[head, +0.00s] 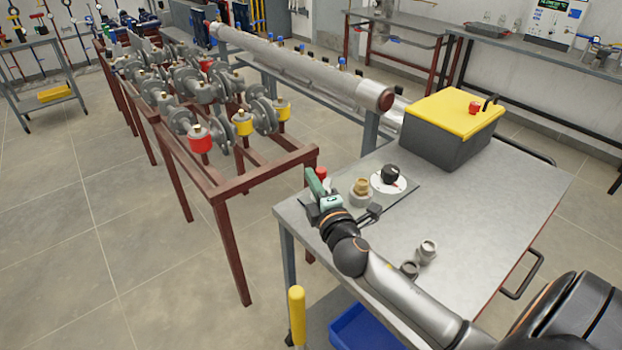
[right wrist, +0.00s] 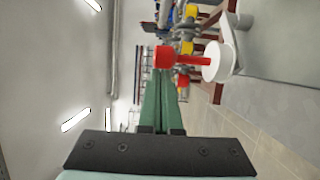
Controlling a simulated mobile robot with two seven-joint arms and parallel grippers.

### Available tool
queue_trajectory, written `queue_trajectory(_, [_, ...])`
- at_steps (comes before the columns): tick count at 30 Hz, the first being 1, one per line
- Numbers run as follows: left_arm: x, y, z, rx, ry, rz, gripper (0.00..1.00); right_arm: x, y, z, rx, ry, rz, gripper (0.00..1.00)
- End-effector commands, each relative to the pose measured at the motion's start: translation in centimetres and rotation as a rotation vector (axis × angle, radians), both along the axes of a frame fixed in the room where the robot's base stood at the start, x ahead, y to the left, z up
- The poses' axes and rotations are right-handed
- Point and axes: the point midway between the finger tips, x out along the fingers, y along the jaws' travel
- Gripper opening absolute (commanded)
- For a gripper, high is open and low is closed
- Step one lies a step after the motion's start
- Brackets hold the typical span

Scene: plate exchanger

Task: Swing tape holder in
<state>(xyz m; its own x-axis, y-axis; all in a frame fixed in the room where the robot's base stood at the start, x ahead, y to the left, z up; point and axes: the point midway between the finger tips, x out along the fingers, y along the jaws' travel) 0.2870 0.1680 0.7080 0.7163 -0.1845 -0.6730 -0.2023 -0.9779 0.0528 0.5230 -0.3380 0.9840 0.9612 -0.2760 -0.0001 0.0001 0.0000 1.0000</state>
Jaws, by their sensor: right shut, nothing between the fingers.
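I cannot tell for certain which part is the tape holder. The likeliest is the white round piece with a red stem (right wrist: 218,62) in the right wrist view, joined to a pale arm and ending in a red block (right wrist: 163,57). A red part (head: 320,172) shows just behind my right gripper (head: 314,182) in the head view, at the table's left corner. My right gripper's green fingers (right wrist: 158,85) are together and empty, with the red block close beyond their tips. Whether they touch it is unclear. My left gripper is not in view.
The metal table (head: 480,210) holds a white disc with a black knob (head: 388,182), a brass-topped fitting (head: 361,188), small grey fittings (head: 427,250) and a yellow-lidded box (head: 455,125). A red-brown pipe rack (head: 255,178) stands left. The table's right side is clear.

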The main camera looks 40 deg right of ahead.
Motion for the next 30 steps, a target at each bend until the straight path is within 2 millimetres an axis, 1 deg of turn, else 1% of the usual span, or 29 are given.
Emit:
queue_trajectory(22, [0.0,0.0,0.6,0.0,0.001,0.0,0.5,-1.2,-0.9,0.0,-0.002,0.002,0.129,0.0])
queue_trajectory(30, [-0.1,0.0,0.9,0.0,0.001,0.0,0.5,-2.0,-1.8,0.0,-0.005,0.004,0.238,0.0])
